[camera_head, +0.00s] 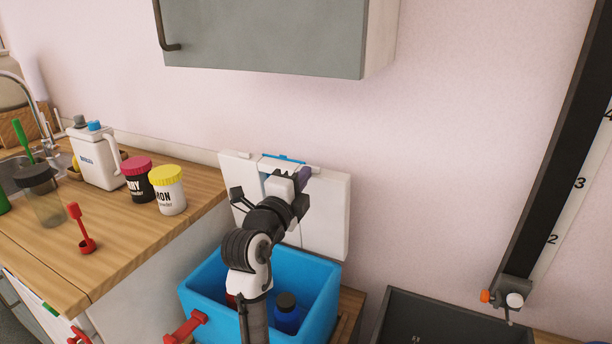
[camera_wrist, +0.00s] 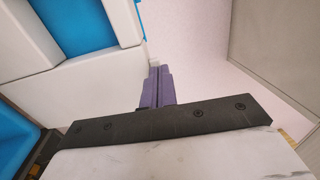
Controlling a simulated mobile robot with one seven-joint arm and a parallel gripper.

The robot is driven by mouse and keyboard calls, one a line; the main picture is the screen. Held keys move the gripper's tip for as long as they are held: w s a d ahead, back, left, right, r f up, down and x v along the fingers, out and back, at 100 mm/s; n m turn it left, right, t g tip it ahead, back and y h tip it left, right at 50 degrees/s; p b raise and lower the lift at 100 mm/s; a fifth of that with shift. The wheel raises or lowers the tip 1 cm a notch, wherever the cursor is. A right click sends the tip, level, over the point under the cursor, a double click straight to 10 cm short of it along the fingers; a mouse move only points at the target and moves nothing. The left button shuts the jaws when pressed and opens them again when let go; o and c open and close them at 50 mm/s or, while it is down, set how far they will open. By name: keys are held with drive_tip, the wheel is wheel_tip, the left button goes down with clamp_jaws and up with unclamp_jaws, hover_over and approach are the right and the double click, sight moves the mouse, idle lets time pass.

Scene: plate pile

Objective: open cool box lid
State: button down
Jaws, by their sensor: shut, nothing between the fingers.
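The blue cool box (camera_head: 205,298) stands on a low wooden surface, open at the top. Its white lid (camera_head: 330,215) stands raised, upright against the pink wall at the back of the box, with a blue strip at its top. My gripper (camera_head: 303,177) is in front of the lid's upper right part, its purple fingers shut and empty. In the wrist view the shut fingers (camera_wrist: 156,88) point past the lid's edge (camera_wrist: 75,85); I cannot tell if they touch it. A blue bottle with a dark cap (camera_head: 286,313) is inside the box. My arm hides part of the box and lid.
A wooden counter (camera_head: 130,235) on the left holds a white jug (camera_head: 97,158), jars with pink (camera_head: 137,180) and yellow lids (camera_head: 168,190), and a red scoop (camera_head: 84,235). A grey cupboard (camera_head: 265,35) hangs above. A dark bin (camera_head: 440,320) stands right.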

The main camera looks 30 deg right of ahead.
drive_tip(key=shift+w+d, duration=0.25)
idle(0.3)
drive_tip(key=w+d+g+y+p, duration=0.2)
drive_tip(key=w+d+p, duration=0.1)
drive_tip(key=w+d, duration=0.2)
drive_tip(key=shift+d+r+y+p, duration=0.3)
drive_tip(key=shift+d+r+p, duration=0.1)
drive_tip(key=shift+d, duration=0.3)
drive_tip(key=shift+s+a, duration=0.1)
drive_tip(key=shift+s, duration=0.05)
